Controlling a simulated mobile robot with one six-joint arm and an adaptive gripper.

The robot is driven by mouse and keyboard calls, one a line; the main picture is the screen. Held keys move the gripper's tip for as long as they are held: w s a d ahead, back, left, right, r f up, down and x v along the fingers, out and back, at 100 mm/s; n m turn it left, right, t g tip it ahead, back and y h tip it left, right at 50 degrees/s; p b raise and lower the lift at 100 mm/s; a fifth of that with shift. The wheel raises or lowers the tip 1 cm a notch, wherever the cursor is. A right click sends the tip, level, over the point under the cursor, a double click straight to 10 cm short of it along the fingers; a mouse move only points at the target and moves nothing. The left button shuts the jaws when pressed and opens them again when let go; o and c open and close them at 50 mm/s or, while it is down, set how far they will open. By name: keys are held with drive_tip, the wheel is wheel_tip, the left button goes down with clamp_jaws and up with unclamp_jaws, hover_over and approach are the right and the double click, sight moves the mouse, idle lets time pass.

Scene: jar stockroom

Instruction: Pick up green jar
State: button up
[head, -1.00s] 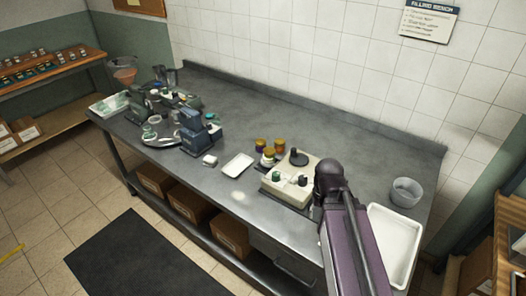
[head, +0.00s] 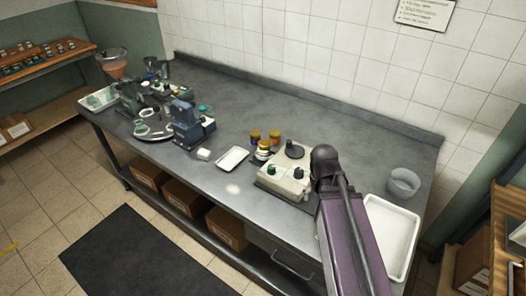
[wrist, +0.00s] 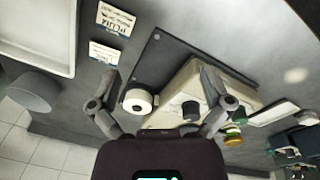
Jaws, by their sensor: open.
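A small jar with green on its side and a yellowish top (head: 263,150) stands left of the cream machine on the steel bench. It also shows in the wrist view (wrist: 233,131), partly behind my right finger. It is the likeliest green jar, but it is too small to be sure. My gripper (wrist: 160,80) is open and empty in the wrist view, above the cream machine (wrist: 174,118). A white round piece with a dark centre (wrist: 139,99) lies near its left finger. In the head view my arm hides the gripper.
The machine (head: 284,182) has dark knobs on top. The bench's back middle (head: 290,105) is clear.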

sight(271, 166)
drive_tip(key=w+a+f+m+t+h+b, duration=0.1)
drive_tip(key=w+a+b, duration=0.1)
drive_tip(key=w, duration=0.2)
drive_tip(key=w+a+f+m+t+h+b, duration=0.1)
drive_tip(key=w+a+h+b, duration=0.1)
drive_tip(key=w, duration=0.3)
drive_tip(key=w+a+f+m+t+h+b, duration=0.1)
drive_tip(key=w+a+t+b, duration=0.1)
drive_tip(key=w, duration=0.3)
drive_tip(key=shift+a+f+m+h, duration=0.15)
drive_tip(key=shift+a+m+h, duration=0.15)
drive_tip(key=shift+a, duration=0.35)
drive_tip(key=w+a+t+b, duration=0.1)
drive_tip(key=w+a, duration=0.1)
drive_tip(key=w+a+m+t+h+b, duration=0.1)
drive_tip(key=w+a, duration=0.1)
drive_tip(key=a, duration=0.1)
drive_tip(key=w+a+t+b, duration=0.1)
drive_tip(key=w+a, duration=0.1)
drive_tip(key=shift+a+r, duration=0.25)
drive_tip(key=shift+a, duration=0.05)
drive_tip(key=w+a+r+m+t+b, duration=0.1)
drive_tip(key=w+a+t, duration=0.3)
drive_tip(key=a, duration=0.5)
drive_tip(key=shift+a+r+h+b, duration=0.4)
drive_tip(key=shift+r+b, duration=0.1)
drive_tip(key=shift+b, duration=0.35)
drive_tip(key=shift+d, duration=0.1)
